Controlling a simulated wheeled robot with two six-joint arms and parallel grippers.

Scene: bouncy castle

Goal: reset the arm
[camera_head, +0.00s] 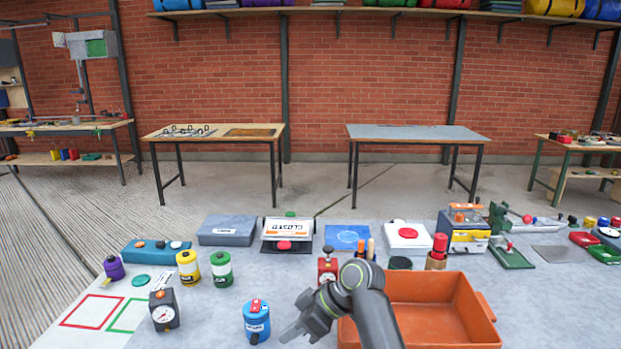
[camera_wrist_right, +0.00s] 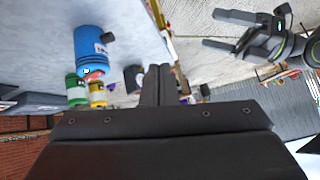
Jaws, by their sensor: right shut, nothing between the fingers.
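My right arm comes in from the bottom of the head view, and its dark grey gripper (camera_head: 296,331) hangs over the worktable, left of the orange bin. In the right wrist view its two fingers (camera_wrist_right: 157,72) are together with nothing between them. My left gripper (camera_wrist_right: 210,28) shows at the upper right of that view, its fingers spread apart and empty. It is out of the head view. A blue canister (camera_head: 257,321) with a red label on top stands just left of the right gripper; it also shows in the right wrist view (camera_wrist_right: 91,50).
The orange bin (camera_head: 430,300) stands under and right of my right forearm. A dial gauge (camera_head: 163,310), yellow canister (camera_head: 188,268) and green canister (camera_head: 221,269) stand left. A red-topped device (camera_head: 327,267) is behind the arm. Bare grey tabletop (camera_head: 208,325) lies between gauge and blue canister.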

